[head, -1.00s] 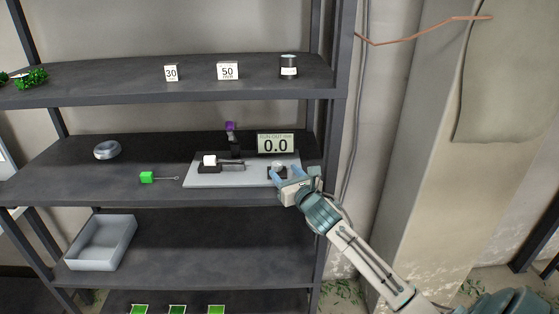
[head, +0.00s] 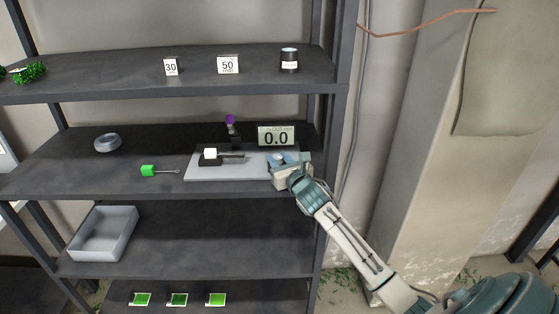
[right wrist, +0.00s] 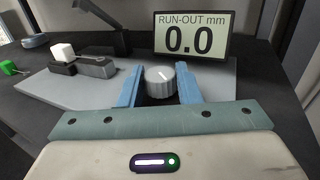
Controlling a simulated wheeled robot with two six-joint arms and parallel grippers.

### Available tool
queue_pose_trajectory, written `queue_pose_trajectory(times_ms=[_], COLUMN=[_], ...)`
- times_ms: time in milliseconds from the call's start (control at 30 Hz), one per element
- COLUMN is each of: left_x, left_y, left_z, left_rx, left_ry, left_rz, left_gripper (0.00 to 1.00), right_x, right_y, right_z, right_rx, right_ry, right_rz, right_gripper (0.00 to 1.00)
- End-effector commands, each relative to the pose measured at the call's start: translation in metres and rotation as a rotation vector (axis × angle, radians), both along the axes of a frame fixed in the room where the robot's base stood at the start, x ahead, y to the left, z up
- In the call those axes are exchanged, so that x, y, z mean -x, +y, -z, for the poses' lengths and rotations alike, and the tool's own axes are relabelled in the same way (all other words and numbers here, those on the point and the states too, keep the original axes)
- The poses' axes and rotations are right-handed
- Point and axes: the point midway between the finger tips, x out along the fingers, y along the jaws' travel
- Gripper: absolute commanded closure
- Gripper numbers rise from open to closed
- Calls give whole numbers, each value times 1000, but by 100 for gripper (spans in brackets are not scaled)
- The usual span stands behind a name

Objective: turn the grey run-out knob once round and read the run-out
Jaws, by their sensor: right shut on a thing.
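The grey run-out knob (right wrist: 160,84) stands on the pale grey plate (head: 205,176) on the middle shelf. A white line marks its top. My right gripper (head: 284,160) reaches in from the right and is shut on the knob, one blue finger on each side in the right wrist view (right wrist: 159,76). In the head view the gripper largely covers the knob. The run-out display (head: 276,136) behind it reads 0.0 mm, also in the right wrist view (right wrist: 191,38). My left gripper is not in view.
On the plate's left are a dark fixture with a white block (head: 210,154) and a purple-topped stand (head: 231,127). A green-handled tool (head: 148,171) and a grey ring (head: 107,143) lie further left. The shelf upright (head: 329,150) is close right of my gripper.

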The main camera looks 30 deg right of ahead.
Motion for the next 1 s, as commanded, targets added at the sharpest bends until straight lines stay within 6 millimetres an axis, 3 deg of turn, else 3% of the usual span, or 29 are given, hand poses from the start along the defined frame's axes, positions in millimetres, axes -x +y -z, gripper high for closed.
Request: queue_pose_trajectory(times_ms=[467,1000], left_x=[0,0], left_y=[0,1], left_z=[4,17], left_rx=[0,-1], left_ry=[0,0], left_rz=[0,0], left_gripper=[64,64], right_x=[0,-5], right_y=[5,11], right_z=[0,1], right_rx=[-2,-4], right_ry=[-3,1], right_rz=[154,634], right_gripper=[92,92])
